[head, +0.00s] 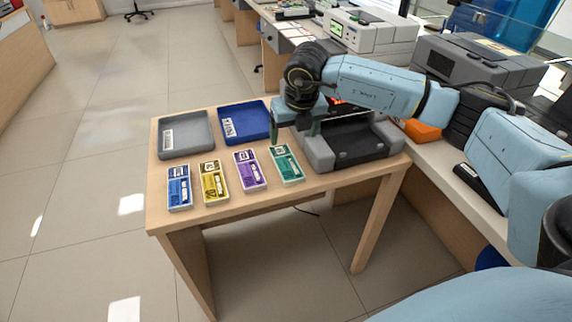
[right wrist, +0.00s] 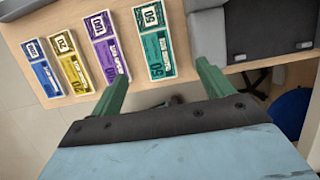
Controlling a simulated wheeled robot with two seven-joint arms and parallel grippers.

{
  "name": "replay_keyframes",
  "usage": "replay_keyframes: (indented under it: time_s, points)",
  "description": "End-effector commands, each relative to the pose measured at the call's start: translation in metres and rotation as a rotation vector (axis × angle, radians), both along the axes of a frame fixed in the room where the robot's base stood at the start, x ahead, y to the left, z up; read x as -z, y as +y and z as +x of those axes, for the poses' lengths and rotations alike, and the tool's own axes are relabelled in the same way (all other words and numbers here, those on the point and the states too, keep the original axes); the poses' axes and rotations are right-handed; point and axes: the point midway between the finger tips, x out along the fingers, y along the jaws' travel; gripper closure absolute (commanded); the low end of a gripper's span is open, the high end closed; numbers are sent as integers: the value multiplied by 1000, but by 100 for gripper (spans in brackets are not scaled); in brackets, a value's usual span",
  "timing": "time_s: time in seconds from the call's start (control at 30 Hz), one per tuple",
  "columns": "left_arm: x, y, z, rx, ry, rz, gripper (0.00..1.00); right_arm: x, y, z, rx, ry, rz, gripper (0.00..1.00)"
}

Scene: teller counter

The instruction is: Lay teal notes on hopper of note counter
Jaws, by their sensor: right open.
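The teal notes (head: 287,164) lie flat on the wooden table at the right end of a row of note bundles. They also show in the right wrist view (right wrist: 154,45), ahead of the fingers. The note counter (head: 352,145), dark grey, stands just right of them; part of it shows in the right wrist view (right wrist: 238,32). My arm hides its upper rear part, so I cannot see its hopper clearly. My right gripper (head: 296,124) is open and empty above the table, near the counter's left side. Its green fingers (right wrist: 160,86) are apart. My left gripper is not in view.
Purple (head: 249,170), yellow (head: 214,183) and blue notes (head: 179,188) lie left of the teal ones. A grey tray (head: 185,153) and a blue tray (head: 244,138) sit behind them. The table's front strip is clear. A side counter (head: 455,180) adjoins at right.

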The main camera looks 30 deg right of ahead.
Motion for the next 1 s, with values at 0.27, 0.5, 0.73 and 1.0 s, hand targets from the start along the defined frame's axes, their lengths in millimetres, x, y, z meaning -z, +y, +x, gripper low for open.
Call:
replay_keyframes:
  time_s: [0.27, 0.5, 0.73, 1.0]
  points:
    - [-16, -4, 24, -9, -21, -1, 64, 54, -2, 15, -4, 3, 3, 20]
    - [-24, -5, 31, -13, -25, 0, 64, 69, -2, 20, -4, 2, 4, 20]
    - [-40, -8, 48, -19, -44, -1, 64, 95, -1, 31, -5, 3, 4, 20]
    - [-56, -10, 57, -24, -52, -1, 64, 115, -3, 38, -6, 1, 5, 20]
